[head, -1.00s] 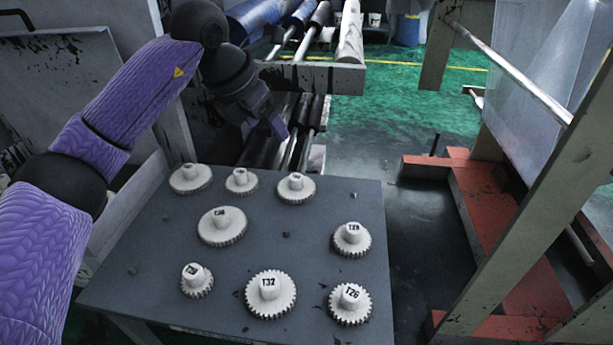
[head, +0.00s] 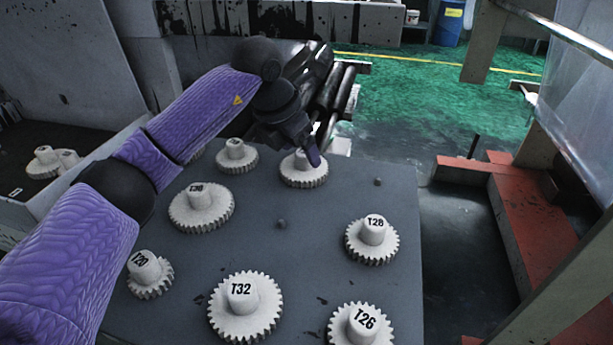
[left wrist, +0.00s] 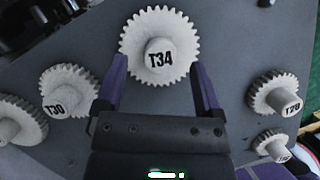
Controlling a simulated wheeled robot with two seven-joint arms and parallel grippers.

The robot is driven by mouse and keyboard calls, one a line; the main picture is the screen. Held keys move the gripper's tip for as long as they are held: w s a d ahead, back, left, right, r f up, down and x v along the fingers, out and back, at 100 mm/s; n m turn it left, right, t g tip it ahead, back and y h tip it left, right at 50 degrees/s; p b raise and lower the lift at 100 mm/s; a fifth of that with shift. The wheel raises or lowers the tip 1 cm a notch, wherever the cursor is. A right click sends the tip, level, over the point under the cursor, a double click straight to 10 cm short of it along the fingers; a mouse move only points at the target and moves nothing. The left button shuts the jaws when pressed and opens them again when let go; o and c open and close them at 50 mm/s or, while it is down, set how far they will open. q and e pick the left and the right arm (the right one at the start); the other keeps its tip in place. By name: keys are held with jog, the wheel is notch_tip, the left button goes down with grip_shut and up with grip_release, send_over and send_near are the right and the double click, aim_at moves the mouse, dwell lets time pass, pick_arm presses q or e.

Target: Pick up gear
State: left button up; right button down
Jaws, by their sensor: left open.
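Several white toothed gears with raised hubs stand on a dark grey table (head: 330,240). My left gripper (head: 308,150) is at the far gear (head: 304,176) in the head view and partly hides its hub. In the left wrist view, a gear marked T34 (left wrist: 160,48) lies ahead, between the two purple fingers of the left gripper (left wrist: 160,75). The fingers are apart and hold nothing; whether they touch the gear I cannot tell. Other gears include T32 (head: 244,306), T28 (head: 372,241) and T26 (head: 361,325). My right gripper is not in view.
Neighbouring gears, including T30 (left wrist: 69,92) in the left wrist view, stand spaced around the table. More gears (head: 52,162) lie in a tray at the left. Rollers (head: 338,98) stand behind the table. A red frame (head: 530,220) is to the right, beyond open floor.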

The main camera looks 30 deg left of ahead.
pick_arm(q)
jog(key=shift+x, duration=1)
jog(key=shift+r, duration=0.3)
grip_shut()
